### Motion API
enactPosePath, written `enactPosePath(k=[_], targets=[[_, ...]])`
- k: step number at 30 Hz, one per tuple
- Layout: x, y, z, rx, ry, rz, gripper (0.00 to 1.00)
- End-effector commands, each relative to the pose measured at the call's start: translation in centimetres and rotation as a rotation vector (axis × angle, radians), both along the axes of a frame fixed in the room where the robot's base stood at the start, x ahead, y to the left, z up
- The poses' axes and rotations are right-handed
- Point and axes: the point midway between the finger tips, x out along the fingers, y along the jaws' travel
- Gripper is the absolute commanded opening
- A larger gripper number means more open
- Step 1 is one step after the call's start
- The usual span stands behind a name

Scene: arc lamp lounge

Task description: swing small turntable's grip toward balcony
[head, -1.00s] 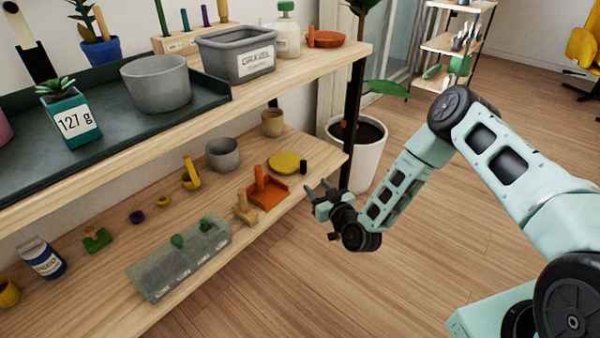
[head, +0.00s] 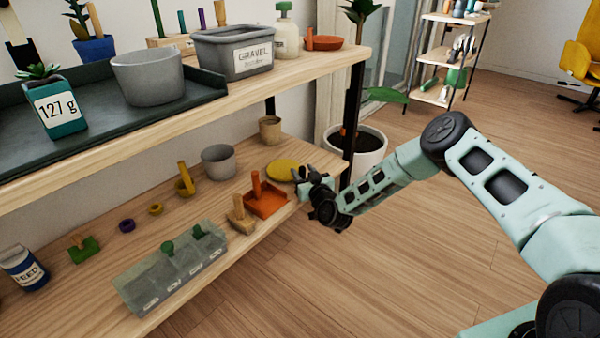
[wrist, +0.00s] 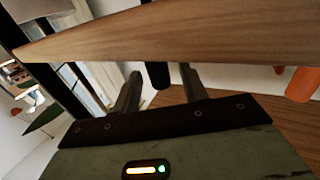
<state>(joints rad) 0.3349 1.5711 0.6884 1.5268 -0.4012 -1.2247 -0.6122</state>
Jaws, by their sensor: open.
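The small turntable is a yellow disc (head: 279,171) lying on the lower shelf near its right end. In the head view my gripper hides the grip. My gripper (head: 303,173) is open at the right edge of the disc, over the shelf's front right corner. Its fingers (wrist: 160,84) stand one on each side of the grip. I cannot tell whether either touches it.
The upper shelf board (wrist: 150,35) runs close above my gripper. An orange tray (head: 268,207) and a wooden block with a peg (head: 240,222) sit left of my gripper. A dark post (head: 352,125) and potted plant (head: 368,158) stand beyond, near the glass door (head: 388,50).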

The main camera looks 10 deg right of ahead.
Motion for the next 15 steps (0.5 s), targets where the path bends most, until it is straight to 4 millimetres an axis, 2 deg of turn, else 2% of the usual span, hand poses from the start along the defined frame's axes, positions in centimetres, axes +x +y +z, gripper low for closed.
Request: enactPosePath(k=[3,6,15], targets=[[1.7,0.3,-0.2,0.0,-0.001,-0.001,0.43],[2.6,0.4,-0.1,0.0,0.0,-0.001,0.43],[3.1,0.5,0.0,0.0,0.001,0.0,0.43]])
